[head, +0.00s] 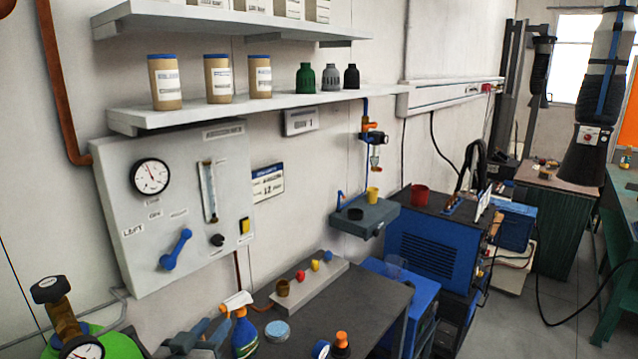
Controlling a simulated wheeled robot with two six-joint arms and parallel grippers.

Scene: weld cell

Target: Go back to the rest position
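My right gripper is not in view.
A dark bench (350,315) carries a block with coloured caps (312,280), a round tin (277,331) and an orange-topped item (341,345). A gauge panel (180,240), shelves (250,104) and a green cylinder with a brass regulator (62,318) stand close. Floor (515,325) shows at right.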

